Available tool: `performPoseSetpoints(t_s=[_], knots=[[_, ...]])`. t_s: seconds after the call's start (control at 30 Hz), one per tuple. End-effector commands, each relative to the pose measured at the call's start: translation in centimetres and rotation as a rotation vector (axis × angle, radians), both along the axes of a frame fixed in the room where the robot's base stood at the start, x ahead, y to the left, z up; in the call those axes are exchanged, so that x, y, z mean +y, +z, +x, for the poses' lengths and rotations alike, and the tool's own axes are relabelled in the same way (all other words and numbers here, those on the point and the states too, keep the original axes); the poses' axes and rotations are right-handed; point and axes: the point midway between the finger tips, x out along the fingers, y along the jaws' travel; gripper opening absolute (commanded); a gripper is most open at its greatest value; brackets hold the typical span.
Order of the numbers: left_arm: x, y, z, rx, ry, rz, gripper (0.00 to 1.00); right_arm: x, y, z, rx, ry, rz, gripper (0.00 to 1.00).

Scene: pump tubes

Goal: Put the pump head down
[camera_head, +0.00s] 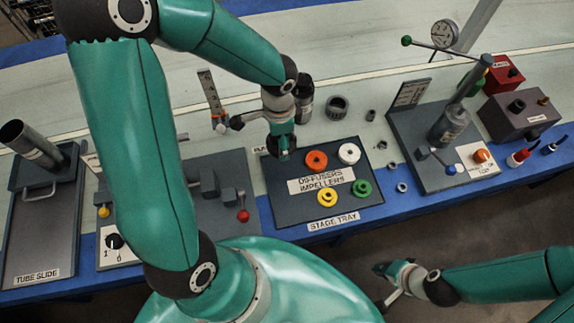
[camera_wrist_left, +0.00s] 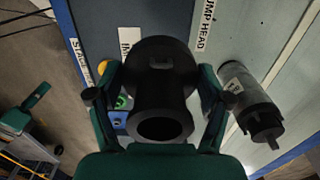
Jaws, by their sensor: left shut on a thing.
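The pump head (camera_wrist_left: 161,68) is a black, flanged piece with a round open end, held between the two green fingers of my left gripper (camera_wrist_left: 160,95). In the head view my left gripper (camera_head: 282,140) is over the left back corner of the stage tray (camera_head: 330,212), beside a partly covered label. The pump head (camera_head: 285,156) shows there only as a dark patch below the fingers. I cannot tell whether it touches the tray. My right gripper (camera_head: 388,284) is off the table's front edge, empty, with its fingers apart.
The stage tray holds orange (camera_head: 316,160), white (camera_head: 349,153), yellow (camera_head: 327,197) and green (camera_head: 362,188) rings. A dark cylinder (camera_head: 304,98) stands behind my left gripper; it also shows in the left wrist view (camera_wrist_left: 248,95). A lever press (camera_head: 449,123) stands to the right.

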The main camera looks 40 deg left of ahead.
Motion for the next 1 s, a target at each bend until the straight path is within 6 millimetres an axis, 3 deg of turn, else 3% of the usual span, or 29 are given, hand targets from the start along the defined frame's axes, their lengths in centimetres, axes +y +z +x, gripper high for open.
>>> performPoseSetpoints(t_s=[0.1,0.3,0.57,0.8,1.0], knots=[[0.0,-3.6,-0.1,0.006,0.0,-0.001,0.37,0.0,-0.9,0.0,0.0,0.0,0.0,0.0],[0.0,-7.7,0.0,0.001,0.002,-0.002,0.37,0.0,-1.9,0.0,0.0,0.0,0.0,0.0],[0.0,-9.6,0.0,-0.001,0.003,0.0,0.37,0.0,-2.4,0.0,0.0,0.0,0.0,0.0],[0.0,-12.9,0.0,0.0,0.003,0.0,0.37,0.0,-3.6,0.0,0.0,0.0,0.0,0.0],[0.0,-13.2,0.1,-0.004,0.003,0.0,0.37,0.0,-3.6,0.0,0.0,0.0,0.0,0.0]])
